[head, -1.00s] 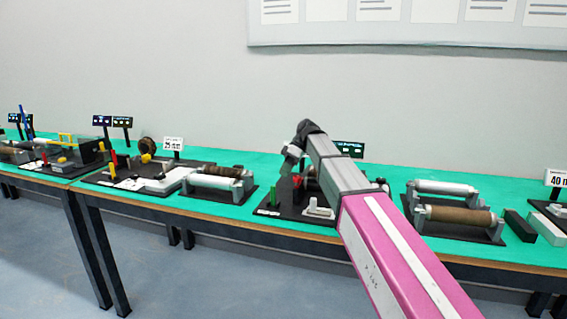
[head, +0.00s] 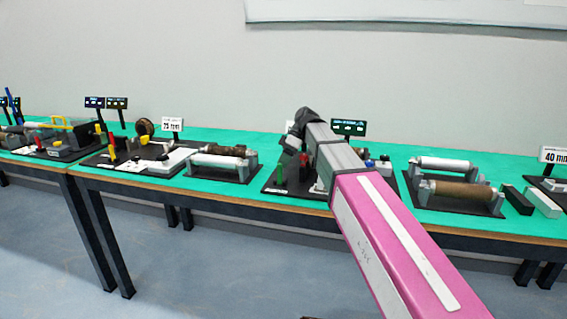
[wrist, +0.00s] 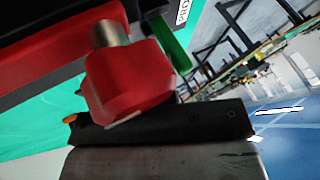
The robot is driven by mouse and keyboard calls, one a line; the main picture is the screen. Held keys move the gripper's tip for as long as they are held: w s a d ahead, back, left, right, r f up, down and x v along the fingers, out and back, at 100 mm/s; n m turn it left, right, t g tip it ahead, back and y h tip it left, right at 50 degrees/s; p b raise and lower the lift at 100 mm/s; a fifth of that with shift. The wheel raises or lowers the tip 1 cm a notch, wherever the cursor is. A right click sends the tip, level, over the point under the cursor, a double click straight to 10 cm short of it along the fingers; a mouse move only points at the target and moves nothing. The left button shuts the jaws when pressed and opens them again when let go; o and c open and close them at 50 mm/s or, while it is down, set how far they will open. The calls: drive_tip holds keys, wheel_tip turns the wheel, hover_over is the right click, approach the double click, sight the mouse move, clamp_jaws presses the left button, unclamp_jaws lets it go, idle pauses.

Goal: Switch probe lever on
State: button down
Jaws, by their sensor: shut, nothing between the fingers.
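The station with the levers stands on the green table in front of me, partly behind my arm. In the head view a green post (head: 280,173) stands at its left front. In the wrist view a large red knob (wrist: 128,80) on a metal pin is very close, and a green bar (wrist: 168,45) lies behind it beside a white label (wrist: 184,9) whose text seems to start "PRO". I cannot tell which of them is the probe lever. My gripper (head: 288,150) is shut and empty, above and slightly right of the green post. The dark gripper (wrist: 160,124) shows just below the red knob; contact is unclear.
A roller unit (head: 455,190) stands to the right, and another (head: 220,162) to the left. A dark sign (head: 348,127) rises behind my arm. The table's front edge (head: 250,207) runs below the stations. Bare green table lies between them.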

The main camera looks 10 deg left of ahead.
sight(280, 168)
drive_tip(key=shift+s+t, duration=0.25)
drive_tip(key=shift+t, duration=0.25)
drive_tip(key=shift+s+r+t, duration=0.1)
drive_tip(key=shift+t, duration=0.2)
drive_tip(key=shift+s+n+t, duration=0.25)
drive_tip(key=shift+n+t, duration=0.05)
drive_tip(key=shift+t, duration=0.3)
drive_tip(key=shift+s+r+n+t+h, duration=0.15)
drive_tip(key=shift+s+n+t+h, duration=0.15)
drive_tip(key=shift+s+t, duration=0.8)
drive_tip(key=shift+s+a+t, duration=0.1)
drive_tip(key=shift+s+t, duration=0.3)
drive_tip(key=shift+s, duration=0.15)
drive_tip(key=shift+s+a+t, duration=0.1)
drive_tip(key=shift+s+t, duration=0.25)
drive_tip(key=shift+t, duration=0.15)
drive_tip(key=shift+w+f, duration=0.15)
drive_tip(key=shift+f, duration=0.05)
drive_tip(key=shift+w+f, duration=0.25)
drive_tip(key=shift+w, duration=0.4)
